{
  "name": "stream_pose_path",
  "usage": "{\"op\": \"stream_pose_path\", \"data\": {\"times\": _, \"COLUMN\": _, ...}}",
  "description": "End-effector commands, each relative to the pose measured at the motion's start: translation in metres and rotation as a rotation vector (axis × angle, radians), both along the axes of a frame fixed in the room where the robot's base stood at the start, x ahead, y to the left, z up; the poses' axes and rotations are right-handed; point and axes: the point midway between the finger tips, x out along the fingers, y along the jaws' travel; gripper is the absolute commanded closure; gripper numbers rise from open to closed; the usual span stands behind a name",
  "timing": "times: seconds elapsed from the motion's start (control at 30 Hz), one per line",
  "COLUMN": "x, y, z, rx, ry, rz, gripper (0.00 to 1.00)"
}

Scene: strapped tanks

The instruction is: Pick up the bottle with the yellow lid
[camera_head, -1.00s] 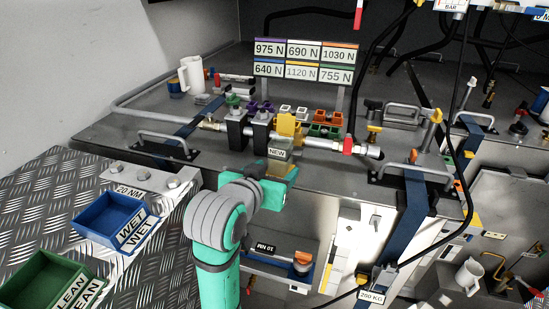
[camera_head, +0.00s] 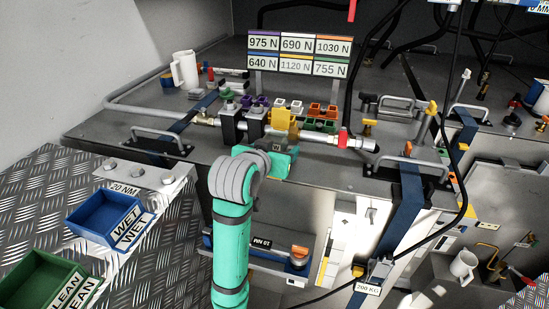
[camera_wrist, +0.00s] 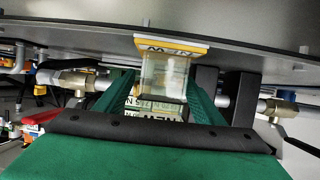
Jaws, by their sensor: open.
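In the wrist view, a clear, square-sided container with a yellow-edged lid (camera_wrist: 170,47) shows between my fingers. Its lid carries a label with inverted lettering. In the head view, a yellow piece (camera_head: 285,124) stands on the pipe row just beyond my gripper; I cannot tell whether it is the same thing. My gripper (camera_head: 278,158) is at the front edge of the grey deck, its fingertips partly hidden by my wrist. In the wrist view, my green fingers (camera_wrist: 158,100) are apart on either side of the clear container. I cannot tell whether they touch it.
A metal pipe with black clamps (camera_head: 240,126) runs behind my gripper. A sign board (camera_head: 298,56) with force labels stands behind it. A white mug (camera_head: 184,70) is at the back left. A blue bin (camera_head: 103,217) and a green bin (camera_head: 42,281) are at the left. A blue strap (camera_head: 408,195) hangs right.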

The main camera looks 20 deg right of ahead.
Motion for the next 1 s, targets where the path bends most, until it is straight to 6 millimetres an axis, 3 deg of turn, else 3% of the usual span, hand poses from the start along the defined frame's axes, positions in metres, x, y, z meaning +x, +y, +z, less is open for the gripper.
{"op": "stream_pose_path", "data": {"times": 0.4, "x": 0.0120, "y": -0.0072, "z": -0.0067, "rx": 0.002, "ry": 0.000, "rz": 0.003, "gripper": 0.38}}
{"op": "stream_pose_path", "data": {"times": 0.63, "x": 0.0119, "y": -0.0071, "z": -0.0066, "rx": 0.000, "ry": 0.000, "rz": 0.003, "gripper": 0.92}}
{"op": "stream_pose_path", "data": {"times": 1.0, "x": 0.0118, "y": -0.0071, "z": -0.0017, "rx": 0.000, "ry": -0.003, "rz": 0.004, "gripper": 0.91}}
